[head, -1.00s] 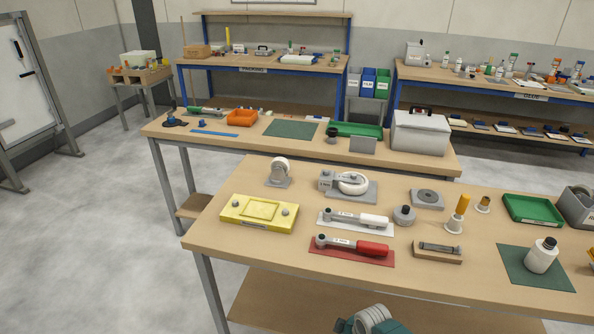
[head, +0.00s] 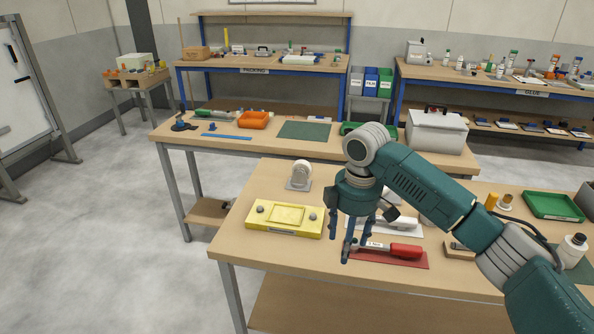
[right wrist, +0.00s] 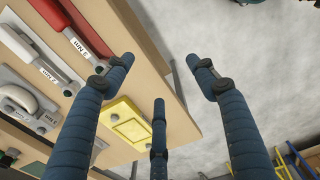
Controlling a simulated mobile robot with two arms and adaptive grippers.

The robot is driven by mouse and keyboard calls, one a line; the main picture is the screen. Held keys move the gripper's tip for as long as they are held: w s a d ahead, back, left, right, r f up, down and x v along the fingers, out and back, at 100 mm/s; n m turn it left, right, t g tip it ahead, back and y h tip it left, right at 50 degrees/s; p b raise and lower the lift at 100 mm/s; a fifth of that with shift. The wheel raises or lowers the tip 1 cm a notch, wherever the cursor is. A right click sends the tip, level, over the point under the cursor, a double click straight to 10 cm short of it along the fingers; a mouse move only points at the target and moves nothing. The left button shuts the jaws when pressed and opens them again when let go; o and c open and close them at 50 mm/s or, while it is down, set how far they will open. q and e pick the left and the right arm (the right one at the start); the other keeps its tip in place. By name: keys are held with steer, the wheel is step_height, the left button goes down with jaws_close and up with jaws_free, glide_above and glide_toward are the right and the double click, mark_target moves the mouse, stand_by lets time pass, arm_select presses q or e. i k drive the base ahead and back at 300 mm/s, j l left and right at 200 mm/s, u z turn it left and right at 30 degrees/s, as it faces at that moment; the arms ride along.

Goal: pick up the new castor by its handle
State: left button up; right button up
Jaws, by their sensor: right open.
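A castor with a pale wheel (head: 301,170) stands upright on a small grey plate at the table's back left. I cannot tell which is the new one. My right gripper (head: 350,243) hangs, fingers down, over the table by the red-handled tool, right of the yellow fixture. In the right wrist view its three fingers (right wrist: 160,75) are spread, with nothing between them. My left gripper is not in view.
The yellow fixture (head: 284,219) sits at the table's front left. The red-handled tool (head: 402,250) lies on a red mat, with a white-handled tool (head: 404,222) behind it. A green tray (head: 553,205) stands at the right. Open floor lies left of the table.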

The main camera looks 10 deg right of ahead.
mark_target(302, 170)
steer(key=i, duration=1.75)
